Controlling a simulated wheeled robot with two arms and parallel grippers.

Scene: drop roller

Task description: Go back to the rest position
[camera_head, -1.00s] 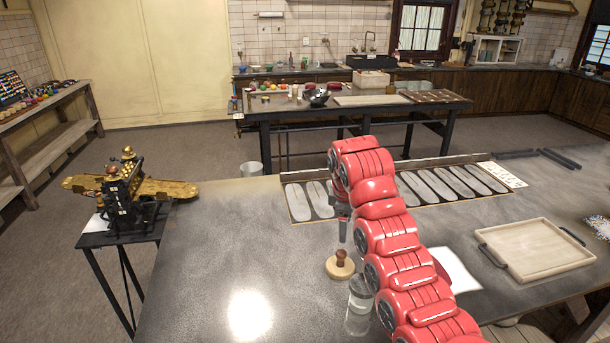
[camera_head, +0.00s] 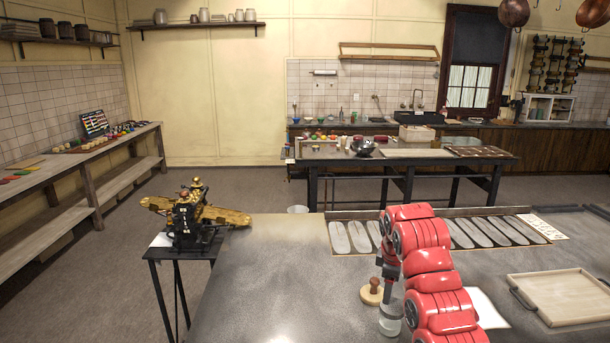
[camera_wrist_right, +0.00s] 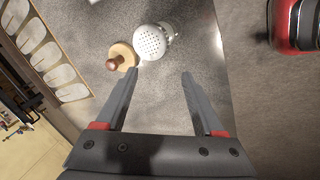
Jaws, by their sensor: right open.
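My red right arm reaches over the grey worktop (camera_head: 270,270) in the head view. Its grey gripper (camera_wrist_right: 160,76) is open in the right wrist view, with nothing between the fingers. A round wooden piece with a brown knob (camera_head: 372,289) stands on the worktop near the arm. It shows beyond the left fingertip in the wrist view (camera_wrist_right: 121,58). A clear jar (camera_head: 390,318) stands beside it, partly hidden by my arm; its pale perforated lid (camera_wrist_right: 149,41) shows in the wrist view. My left gripper is not in view.
A tray of grey oval strips (camera_head: 487,232) lies at the worktop's back edge. A wooden tray (camera_head: 565,296) lies at the right, with white paper (camera_head: 488,308) left of it. A brass-and-black machine (camera_head: 190,220) stands on a small stand at the left. The worktop's left part is clear.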

